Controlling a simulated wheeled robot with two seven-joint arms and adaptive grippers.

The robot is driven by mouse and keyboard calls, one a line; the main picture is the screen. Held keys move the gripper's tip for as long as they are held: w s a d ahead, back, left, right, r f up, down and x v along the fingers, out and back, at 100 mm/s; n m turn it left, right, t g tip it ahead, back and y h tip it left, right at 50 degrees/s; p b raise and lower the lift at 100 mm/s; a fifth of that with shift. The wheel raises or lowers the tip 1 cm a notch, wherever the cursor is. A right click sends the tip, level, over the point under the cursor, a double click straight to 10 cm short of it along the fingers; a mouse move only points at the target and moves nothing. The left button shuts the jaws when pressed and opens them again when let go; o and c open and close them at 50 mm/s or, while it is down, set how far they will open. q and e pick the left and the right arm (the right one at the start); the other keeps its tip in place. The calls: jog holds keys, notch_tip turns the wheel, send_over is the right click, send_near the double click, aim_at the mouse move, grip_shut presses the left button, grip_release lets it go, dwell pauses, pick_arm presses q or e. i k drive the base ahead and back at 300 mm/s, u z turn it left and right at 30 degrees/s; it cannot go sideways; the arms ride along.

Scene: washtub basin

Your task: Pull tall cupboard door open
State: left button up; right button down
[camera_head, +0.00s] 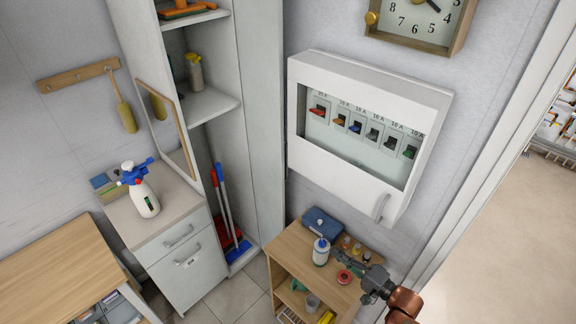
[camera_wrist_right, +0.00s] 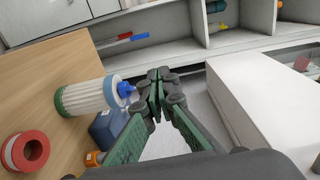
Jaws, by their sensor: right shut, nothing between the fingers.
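The tall cupboard (camera_head: 262,110) stands at the left centre of the head view, its front open onto shelves. A grey panel (camera_head: 140,45) at its left, with a framed mirror on it, looks like its door swung open. I see no handle on that panel. The cupboard's shelves (camera_wrist_right: 180,50) show at the top of the right wrist view. My right gripper (camera_head: 345,262) is shut and empty over the low wooden table, well apart from the cupboard. Its fingertips (camera_wrist_right: 155,85) meet in the wrist view. My left gripper is not in view.
A white breaker box (camera_head: 300,125) hangs on the wall, above the gripper. The wooden table (camera_head: 290,262) holds a white bottle (camera_head: 321,250), a blue box (camera_head: 322,221) and a red roll (camera_head: 344,277). A drawer unit (camera_head: 180,225) with a spray bottle (camera_head: 140,190) stands left of the cupboard.

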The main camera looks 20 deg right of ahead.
aim_at(259, 23)
jog(key=u, duration=0.05)
jog(key=i, duration=1.05)
